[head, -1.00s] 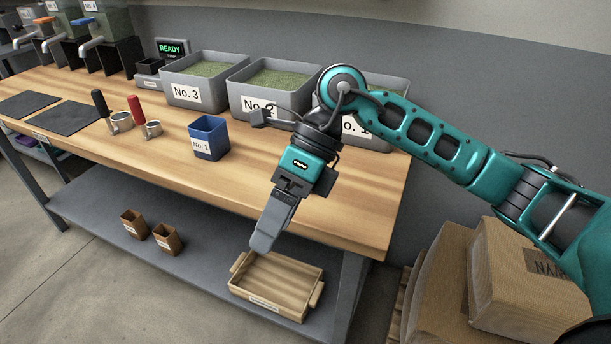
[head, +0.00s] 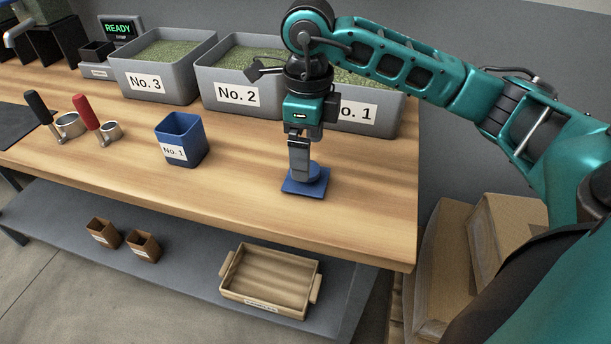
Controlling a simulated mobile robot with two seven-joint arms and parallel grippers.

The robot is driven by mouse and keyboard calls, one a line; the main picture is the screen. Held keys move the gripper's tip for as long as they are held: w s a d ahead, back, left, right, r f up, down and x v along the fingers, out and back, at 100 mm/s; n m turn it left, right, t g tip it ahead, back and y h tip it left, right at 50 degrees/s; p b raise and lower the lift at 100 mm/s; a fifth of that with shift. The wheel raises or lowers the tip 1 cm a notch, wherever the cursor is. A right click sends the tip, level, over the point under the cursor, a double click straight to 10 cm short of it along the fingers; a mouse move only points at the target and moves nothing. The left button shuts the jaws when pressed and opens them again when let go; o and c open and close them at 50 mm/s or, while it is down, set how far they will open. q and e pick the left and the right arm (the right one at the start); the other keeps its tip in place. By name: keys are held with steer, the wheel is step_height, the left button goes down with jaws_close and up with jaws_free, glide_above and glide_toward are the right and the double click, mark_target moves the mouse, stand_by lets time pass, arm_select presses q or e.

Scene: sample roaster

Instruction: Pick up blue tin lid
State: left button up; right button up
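The blue tin lid (head: 291,188), a flat square plate with a rounded raised middle, lies on the wooden bench top near the front right. My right gripper (head: 301,176) points straight down over it, with its fingertips at the raised middle. The fingers are seen edge-on and overlap, so I cannot tell whether they are open or shut on it. An open blue tin labelled No. 1 (head: 181,140) stands upright to the left of the lid. My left gripper is not in view.
Grey bins of green beans, No. 3 (head: 146,84), No. 2 (head: 237,97) and No. 1 (head: 356,112), line the back of the bench. Scoops with a black handle (head: 38,106) and a red handle (head: 86,111) lie left. A wooden tray (head: 226,288) sits on the lower shelf.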

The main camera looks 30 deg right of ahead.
steer(key=f, duration=0.6)
steer(key=shift+w+d+f, duration=0.15)
steer(key=shift+w+f, duration=0.2)
steer(key=c, duration=0.8)
steer(key=shift+r, duration=0.2)
